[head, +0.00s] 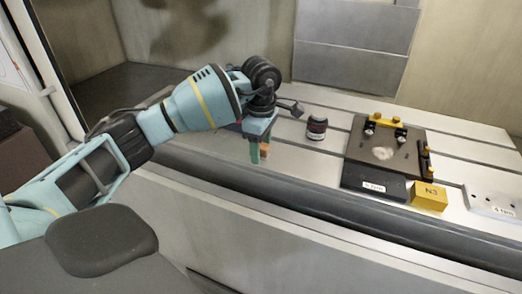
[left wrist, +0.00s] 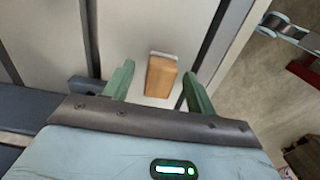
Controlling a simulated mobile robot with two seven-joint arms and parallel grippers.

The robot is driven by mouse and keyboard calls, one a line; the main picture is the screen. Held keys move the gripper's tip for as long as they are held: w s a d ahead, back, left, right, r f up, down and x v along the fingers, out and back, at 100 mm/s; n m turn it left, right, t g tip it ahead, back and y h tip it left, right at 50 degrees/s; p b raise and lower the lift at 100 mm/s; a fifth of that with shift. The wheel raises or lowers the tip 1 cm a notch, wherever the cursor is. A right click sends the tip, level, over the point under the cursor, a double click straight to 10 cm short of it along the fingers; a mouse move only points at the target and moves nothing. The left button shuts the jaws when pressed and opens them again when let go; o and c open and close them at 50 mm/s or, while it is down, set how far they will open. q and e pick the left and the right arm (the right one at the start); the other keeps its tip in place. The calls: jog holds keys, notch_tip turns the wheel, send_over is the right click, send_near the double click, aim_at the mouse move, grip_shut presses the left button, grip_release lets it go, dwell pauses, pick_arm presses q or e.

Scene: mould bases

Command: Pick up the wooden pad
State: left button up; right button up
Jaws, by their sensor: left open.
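The wooden pad (left wrist: 161,77) is a small orange-brown block on the pale slotted table. In the left wrist view it lies between the two green fingers of my left gripper (left wrist: 157,88), with gaps on both sides. In the head view only a bit of the pad (head: 264,151) shows beside the fingers. My left gripper (head: 259,151) is open, pointing down at the table near its front edge. Whether the fingers are level with the pad is hard to tell. My right gripper is not in view.
To the right stand a dark round part (head: 317,128) and a dark mould plate (head: 370,147) with yellow clamps. A yellow block marked N3 (head: 429,197) and a light plate (head: 494,201) lie farther right. A dark rail (head: 330,211) runs along the table's front.

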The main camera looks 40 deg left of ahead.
aim_at(261, 147)
pick_arm(q)
jog(key=c, duration=1.1)
jog(key=shift+o, duration=0.2)
jog(key=shift+r, duration=0.8)
jog(key=shift+s+d+r, duration=0.1)
jog(key=shift+s+r, duration=0.05)
jog(key=shift+r, duration=0.35)
jog(key=shift+s+r, duration=0.15)
jog(key=shift+r, duration=0.35)
jog(key=s+d, duration=0.2)
jog(key=s, duration=0.5)
jog(key=s+d+r+b, duration=0.1)
jog(key=s+d, duration=0.2)
jog(key=s, duration=0.4)
jog(key=shift+s+d+r, duration=0.15)
jog(key=shift+d+r, duration=0.05)
jog(key=shift+d, duration=0.15)
